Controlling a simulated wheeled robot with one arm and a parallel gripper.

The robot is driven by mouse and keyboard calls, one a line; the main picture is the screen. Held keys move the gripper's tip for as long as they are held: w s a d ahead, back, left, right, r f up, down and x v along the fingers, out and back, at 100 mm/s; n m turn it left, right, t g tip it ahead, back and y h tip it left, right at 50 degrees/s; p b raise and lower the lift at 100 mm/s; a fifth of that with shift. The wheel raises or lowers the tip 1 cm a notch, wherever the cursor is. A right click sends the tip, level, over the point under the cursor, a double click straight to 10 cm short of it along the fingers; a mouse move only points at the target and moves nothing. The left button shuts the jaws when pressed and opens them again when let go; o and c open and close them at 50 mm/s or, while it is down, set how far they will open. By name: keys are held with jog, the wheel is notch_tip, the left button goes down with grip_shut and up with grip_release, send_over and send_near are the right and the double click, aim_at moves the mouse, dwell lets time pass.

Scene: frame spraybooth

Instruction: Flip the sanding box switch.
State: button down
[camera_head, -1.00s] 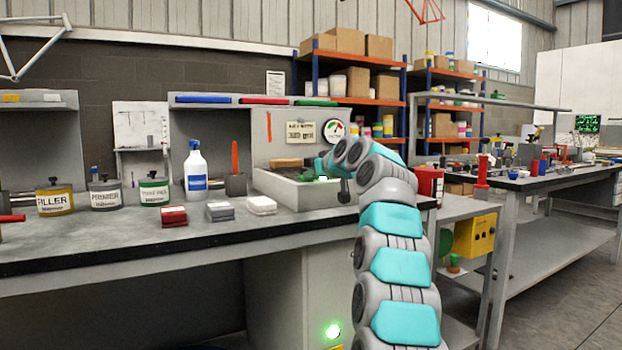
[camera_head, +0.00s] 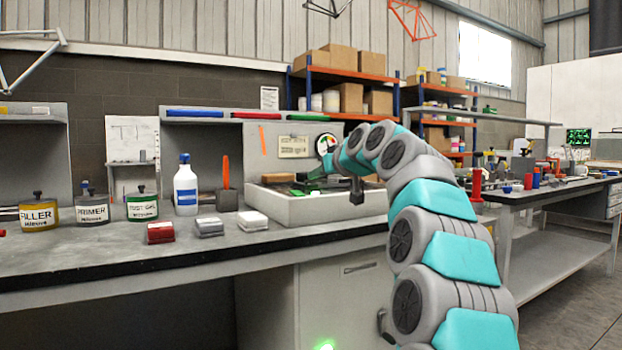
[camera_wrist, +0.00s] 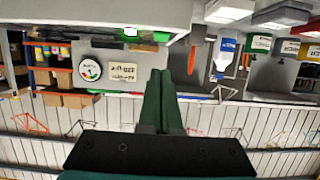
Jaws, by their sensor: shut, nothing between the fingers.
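The sanding box (camera_head: 300,211) is a grey open-topped tray on the bench with an upright back panel. The panel carries a round gauge (camera_head: 326,145) and a label (camera_head: 293,146); both show upside down in the wrist view, the gauge (camera_wrist: 89,69) left of the label (camera_wrist: 122,73). My gripper (camera_wrist: 161,72) has dark green fingers, shut and empty. In the head view my gripper (camera_head: 308,178) appears over the tray, partly hidden by my arm. A green light (camera_head: 326,346) glows low on the cabinet front. I cannot make out a switch clearly.
Small red (camera_head: 160,232), grey and white blocks lie near the front edge. Another cluttered bench (camera_head: 570,182) stands right, with floor between.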

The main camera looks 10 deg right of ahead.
jog(key=shift+f+v, duration=0.15)
jog(key=shift+v, duration=0.6)
jog(key=shift+f+v, duration=0.15)
jog(key=shift+v, duration=0.6)
jog(key=shift+s, duration=0.1)
jog(key=s+a+f+g+h, duration=0.1)
jog(key=s+a+f+g, duration=0.35)
jog(key=s+f, duration=0.6)
jog(key=s+a+f+g, duration=0.3)
jog(key=s+a+f, duration=0.2)
jog(key=s+f, duration=0.6)
jog(key=s+d+f+m+g+h, duration=0.1)
jog(key=s+d+f+g, duration=0.1)
jog(key=s+f, duration=0.5)
jog(key=s+d+f+m+g+h, duration=0.1)
jog(key=s+d+f+g, duration=0.1)
jog(key=s+f, duration=0.6)
jog(key=s+d+f+m+g+h, duration=0.1)
jog(key=s+f+g, duration=0.3)
jog(key=s, duration=1.4)
notch_tip(320, 180, down, 4)
jog(key=shift+s+d+f+m+h+p, duration=0.1)
jog(key=shift+s+d+m+h+p, duration=0.1)
jog(key=shift+d+m+h+p, duration=0.3)
jog(key=c, duration=1.5)
grip_release()
jog(key=shift+d, duration=0.1)
